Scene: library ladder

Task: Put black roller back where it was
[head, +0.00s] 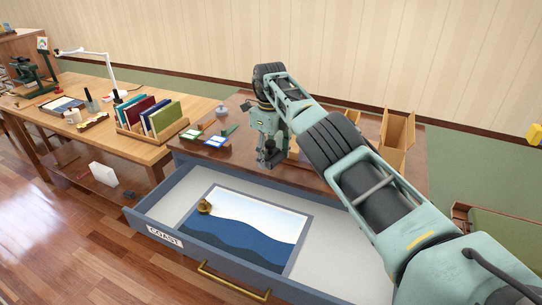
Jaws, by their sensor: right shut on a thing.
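My right gripper (269,158) points down over the brown cabinet top, just behind the open drawer. It is shut on a small dark thing, which looks like the black roller; the fingers hide most of it. I cannot tell whether it touches the cabinet top. Small trays with a green pad (190,135) and a blue pad (216,141) lie to the left of the gripper. My left gripper is not in view.
The blue-grey drawer (223,268), labelled COAST, stands open in front, holding a wave print (250,228) and a brass weight (204,206). An upright wooden holder (397,130) stands right, behind my arm. A book rack (152,137) stands on the left table.

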